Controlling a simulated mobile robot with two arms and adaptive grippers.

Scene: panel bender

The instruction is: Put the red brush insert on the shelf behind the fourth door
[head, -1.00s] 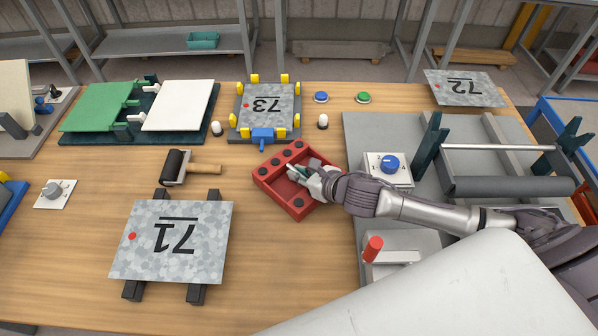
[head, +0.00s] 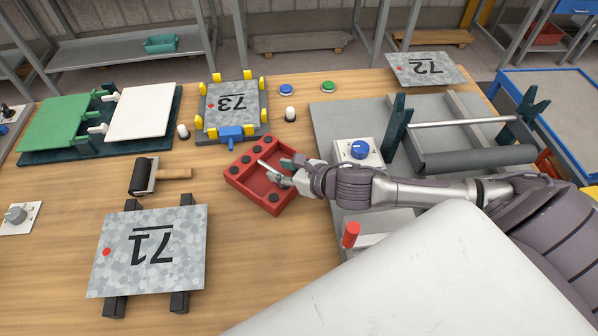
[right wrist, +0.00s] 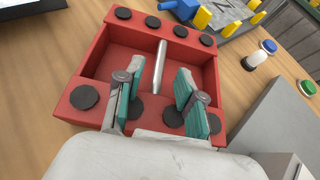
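The red brush insert (head: 236,177) is an open red box with black round pads along its edges and a silver bar across its middle. It sits on the wooden table below plate 73 in the head view. It also fills the right wrist view (right wrist: 87,117). My right gripper (head: 281,174) is over its right side. In the right wrist view, its two teal-padded fingers (right wrist: 160,88) are spread, one on each side of the bar's line, and grip nothing. Whether they touch the insert, I cannot tell. My left gripper, the doors and the shelf behind the fourth door are not in view.
A clamped plate 73 (head: 232,102) stands close behind the insert. A roller (head: 145,176) and plate 71 (head: 150,250) lie to its left. A grey base with a blue dial (head: 359,149) and long roller (head: 480,159) is to its right.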

